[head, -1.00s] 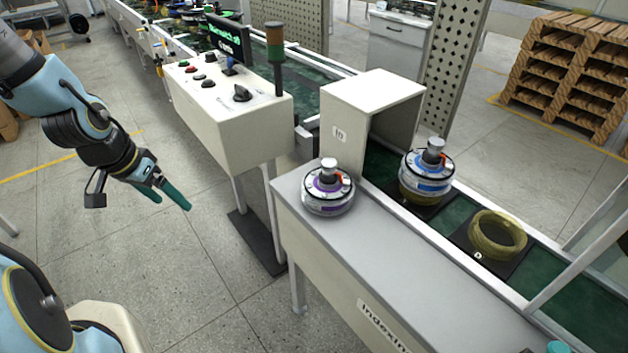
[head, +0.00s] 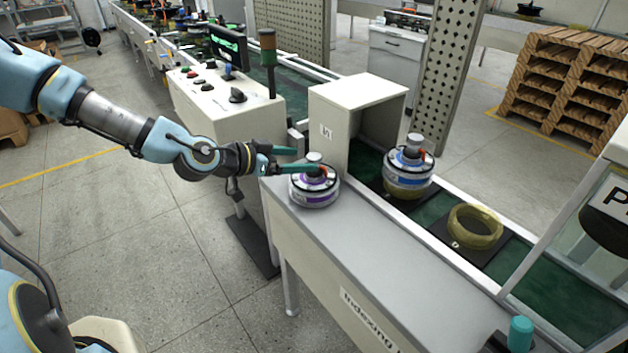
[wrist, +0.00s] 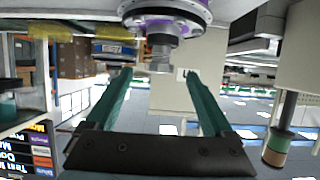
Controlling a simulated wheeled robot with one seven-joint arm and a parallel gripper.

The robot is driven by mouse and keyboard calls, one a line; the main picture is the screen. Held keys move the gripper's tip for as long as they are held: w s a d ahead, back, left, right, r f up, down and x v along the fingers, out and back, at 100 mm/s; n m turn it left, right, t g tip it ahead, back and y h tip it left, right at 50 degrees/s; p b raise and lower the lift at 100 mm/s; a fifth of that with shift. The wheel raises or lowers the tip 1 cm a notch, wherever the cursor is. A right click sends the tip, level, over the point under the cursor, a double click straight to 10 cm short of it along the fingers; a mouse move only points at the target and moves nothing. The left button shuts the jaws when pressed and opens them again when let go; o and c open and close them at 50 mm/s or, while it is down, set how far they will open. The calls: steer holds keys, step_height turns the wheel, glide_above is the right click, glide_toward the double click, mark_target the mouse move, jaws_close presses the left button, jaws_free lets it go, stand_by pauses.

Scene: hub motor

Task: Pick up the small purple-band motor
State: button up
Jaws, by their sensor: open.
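The small purple-band motor (head: 314,190) stands upright on the near left end of the grey bench, with a silver knob on top. In the wrist view, which is upside down, the motor (wrist: 165,12) shows at the top centre, its knob pointing down. My gripper (head: 303,160) is open and level, with its two teal fingers reaching from the left at the height of the knob. In the wrist view the knob lies ahead of my gripper (wrist: 158,72), in line with the gap between the fingers. Whether a finger touches it, I cannot tell.
A blue-band motor (head: 408,168) stands on the conveyor behind the bench (head: 350,245), beside a yellow ring (head: 474,226) on a black plate. A white box-shaped housing (head: 335,125) spans the belt just behind the purple-band motor. A control console (head: 235,115) stands at the back left.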

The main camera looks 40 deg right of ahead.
mark_target(307, 158)
steer(key=shift+p+x, duration=1.4)
steer(key=shift+x, duration=1.5)
steer(key=shift+f, duration=0.1)
steer(key=shift+c, duration=0.3)
jaws_close()
